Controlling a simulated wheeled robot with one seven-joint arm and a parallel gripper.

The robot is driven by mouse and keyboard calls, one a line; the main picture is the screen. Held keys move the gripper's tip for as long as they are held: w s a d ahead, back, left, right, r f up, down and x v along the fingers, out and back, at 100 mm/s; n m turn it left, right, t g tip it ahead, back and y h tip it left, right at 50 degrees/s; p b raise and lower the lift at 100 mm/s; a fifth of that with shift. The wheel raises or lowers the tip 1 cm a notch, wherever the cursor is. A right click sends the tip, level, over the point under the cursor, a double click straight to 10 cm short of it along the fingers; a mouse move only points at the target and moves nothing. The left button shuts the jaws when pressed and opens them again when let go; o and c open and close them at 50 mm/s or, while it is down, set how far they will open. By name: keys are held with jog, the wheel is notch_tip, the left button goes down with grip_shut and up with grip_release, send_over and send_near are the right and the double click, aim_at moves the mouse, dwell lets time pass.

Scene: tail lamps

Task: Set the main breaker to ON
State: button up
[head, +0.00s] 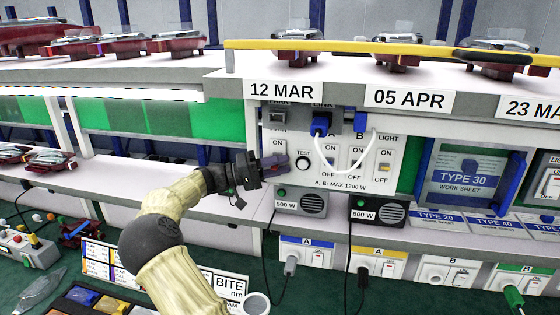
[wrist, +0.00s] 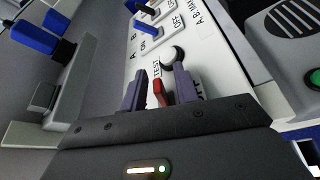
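In the wrist view, the red main lever (wrist: 159,93) stands between the two dark fingers of my gripper (wrist: 164,90), with small gaps on both sides. The fingers are apart. I cannot tell which position the lever is in. The TEST button also shows in the wrist view (wrist: 172,57).
A blue plug (head: 321,124) with a white cable loop hangs in front of the A and B switches. Two speaker-like heater boxes (head: 315,204) sit below the panel. A yellow rail (head: 400,47) and date labels run above. A cup (head: 257,304) stands on the green bench.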

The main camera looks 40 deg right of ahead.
jog(key=shift+s+d, duration=0.15)
jog(key=shift+s, duration=0.05)
grip_shut()
jog(key=shift+r+n, duration=0.1)
jog(key=shift+n, duration=0.2)
jog(key=shift+r+n+t+y+p, duration=0.3)
jog(key=shift+n+y+p, duration=0.25)
jog(key=shift+n+p, duration=0.9)
jog(key=shift+r+n+t+y+p, duration=0.25)
jog(key=shift+r+n+y+p, duration=0.2)
jog(key=shift+n+p, duration=0.95)
jog(key=shift+r+n+t+y+p, duration=0.3)
jog(key=shift+n+y+p, duration=0.3)
jog(key=shift+n+p, duration=0.85)
